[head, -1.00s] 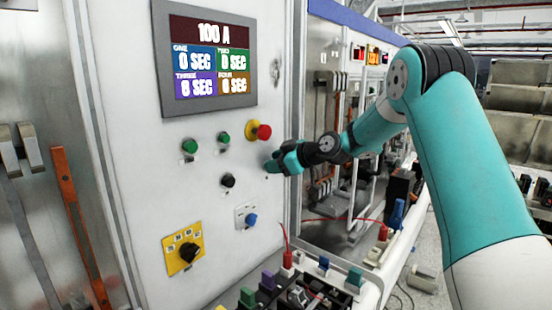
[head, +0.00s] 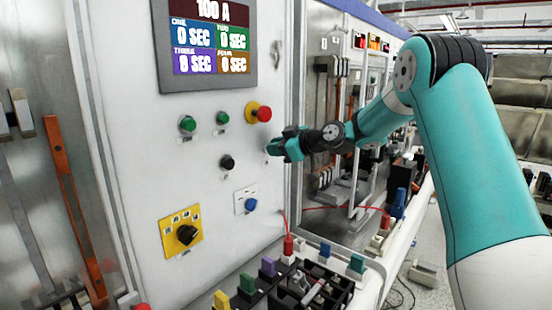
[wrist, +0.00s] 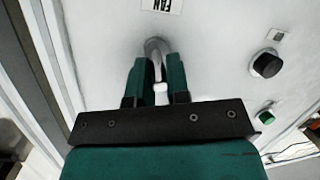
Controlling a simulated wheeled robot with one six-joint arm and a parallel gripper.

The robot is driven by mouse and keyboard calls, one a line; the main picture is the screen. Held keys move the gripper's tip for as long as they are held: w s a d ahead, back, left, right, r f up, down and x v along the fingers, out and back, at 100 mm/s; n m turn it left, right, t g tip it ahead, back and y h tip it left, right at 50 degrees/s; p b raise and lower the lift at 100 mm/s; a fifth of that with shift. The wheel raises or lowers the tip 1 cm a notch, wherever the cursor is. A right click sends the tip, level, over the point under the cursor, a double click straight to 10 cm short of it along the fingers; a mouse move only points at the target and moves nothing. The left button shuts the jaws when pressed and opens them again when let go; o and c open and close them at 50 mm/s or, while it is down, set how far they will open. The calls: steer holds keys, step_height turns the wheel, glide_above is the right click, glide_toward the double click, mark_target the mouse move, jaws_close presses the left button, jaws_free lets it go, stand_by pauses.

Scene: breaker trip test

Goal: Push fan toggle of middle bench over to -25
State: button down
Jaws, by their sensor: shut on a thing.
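The fan toggle (wrist: 155,48) is a silver lever on the white panel, just below a label reading FAN (wrist: 162,5) in the wrist view. My gripper (wrist: 157,72) is shut on it, with one green finger on each side and the pale tip of the lever between them. In the head view my gripper (head: 272,148) is at the right part of the white panel (head: 140,150), below and right of the red knob. My fingers hide the toggle there, and its angle cannot be read.
Near my gripper on the panel are a red knob on a yellow collar (head: 263,113), green buttons (head: 188,124), a black knob (head: 227,162) and a blue knob (head: 251,204). A yellow-plated rotary switch (head: 182,234) is lower left. Coloured blocks and a red cable (head: 288,240) are below.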

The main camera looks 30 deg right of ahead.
step_height(320, 180, down, 3)
steer(key=t+y+b, duration=0.2)
steer(key=t+b, duration=0.1)
steer(key=b, duration=1.1)
steer(key=n+t+y+b, duration=0.1)
steer(key=t+b, duration=0.3)
steer(key=b, duration=1.1)
steer(key=shift+f+y, duration=0.15)
steer(key=shift+y, duration=0.45)
steer(key=shift+t+b, duration=0.4)
steer(key=shift+b, duration=0.15)
steer(key=shift+r, duration=0.2)
steer(key=c, duration=1.1)
jaws_free()
